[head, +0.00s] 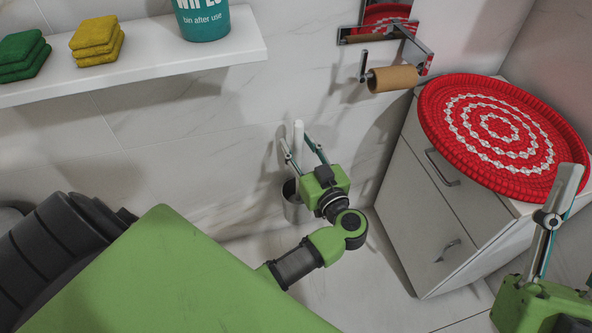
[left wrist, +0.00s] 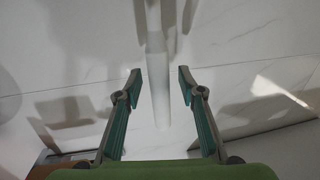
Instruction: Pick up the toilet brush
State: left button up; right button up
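The toilet brush shows as an upright white handle (head: 298,138) against the marble wall. It stands in a metallic cylindrical holder (head: 293,210) on the floor, partly hidden behind my left gripper. My left gripper (head: 300,149) is open at the handle, with a finger to each side of it in the picture. In the left wrist view the white handle (left wrist: 157,88) shows in the gap between the spread fingers (left wrist: 159,80), with clear space on both sides. The brush head is hidden. My right gripper (head: 563,195) is at the right edge, partly cut off, away from the brush.
A white cabinet (head: 425,200) stands to the right of the brush, with a round red woven tray (head: 440,115) on top. A toilet roll holder with a brown roll (head: 392,78) juts from the wall above. A white shelf (head: 150,63) holds sponges and a teal tub.

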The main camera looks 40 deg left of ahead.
pick_arm(q)
grip_shut()
jog(key=shift+r, duration=0.1)
dwell(0.3)
